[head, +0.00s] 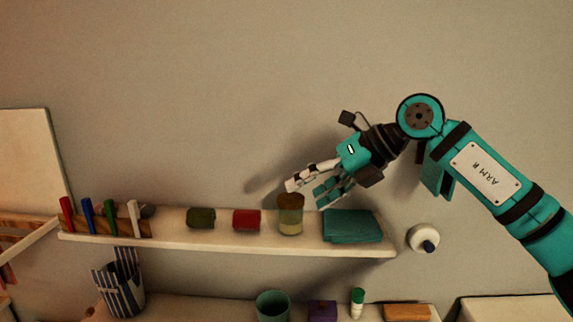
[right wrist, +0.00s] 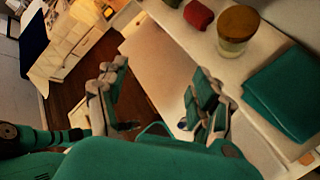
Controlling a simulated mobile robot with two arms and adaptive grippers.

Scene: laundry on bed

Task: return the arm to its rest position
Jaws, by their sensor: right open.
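My right arm (head: 487,172) comes in from the right in the head view, bent at the elbow. My right gripper (head: 309,187) is open and points down and left, in front of the wall shelf, close to a jar and a folded teal cloth. In the right wrist view the two fingers of the right gripper (right wrist: 160,108) stand wide apart with nothing between them. My left gripper is not in view.
A wall shelf (head: 225,240) holds several markers, a green roll (head: 201,217), a red roll (head: 246,219), a brown-lidded jar (head: 290,215) and the folded teal cloth (head: 352,226). A lower surface holds a striped bag (head: 122,285) and a green cup (head: 273,306). The wall above is bare.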

